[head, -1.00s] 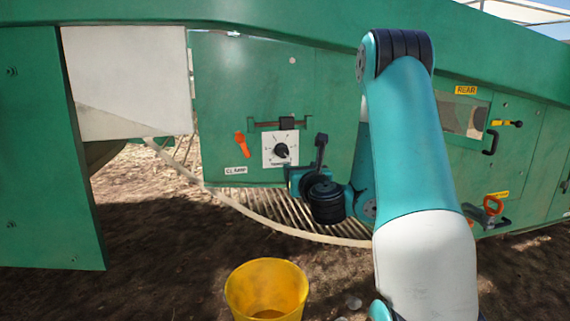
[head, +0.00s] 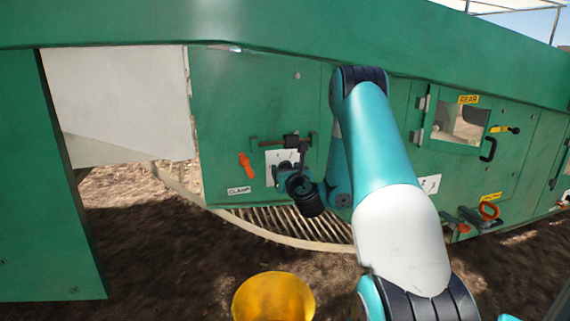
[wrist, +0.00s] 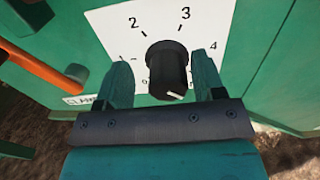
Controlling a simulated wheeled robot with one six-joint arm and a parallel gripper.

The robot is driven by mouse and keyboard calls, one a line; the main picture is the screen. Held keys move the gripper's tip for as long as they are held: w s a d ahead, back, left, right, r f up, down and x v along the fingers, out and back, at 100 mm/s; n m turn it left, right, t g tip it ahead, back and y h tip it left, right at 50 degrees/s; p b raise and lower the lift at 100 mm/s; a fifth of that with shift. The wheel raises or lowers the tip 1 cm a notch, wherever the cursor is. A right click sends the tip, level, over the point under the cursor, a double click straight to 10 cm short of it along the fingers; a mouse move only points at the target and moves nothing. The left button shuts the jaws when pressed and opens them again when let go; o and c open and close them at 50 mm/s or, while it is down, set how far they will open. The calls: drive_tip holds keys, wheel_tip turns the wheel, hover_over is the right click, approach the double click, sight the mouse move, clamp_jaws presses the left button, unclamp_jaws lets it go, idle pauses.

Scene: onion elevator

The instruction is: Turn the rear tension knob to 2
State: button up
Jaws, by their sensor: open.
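A black dial knob (wrist: 168,68) sits on a white plate with printed numbers in the wrist view. The 2 is at its upper left, the 3 above and the 4 at right. A white pointer mark on the knob faces down and slightly right, away from the 2. My gripper (wrist: 162,82) is open, with one finger on each side of the knob; I cannot tell whether they touch it. In the head view, my gripper (head: 284,174) hides the knob and covers part of the white plate (head: 273,158).
An orange lever (head: 246,165) and a CLAMP label (head: 239,190) are left of the plate. Another white dial plate (head: 430,183) shows right of my arm, below the window marked REAR (head: 468,99). A yellow bucket (head: 273,299) stands on the ground below.

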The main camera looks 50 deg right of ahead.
drive_tip(key=shift+s+d, duration=0.1)
drive_tip(key=shift+d, duration=0.2)
drive_tip(key=c, duration=0.9)
drive_tip(key=shift+c, duration=0.2)
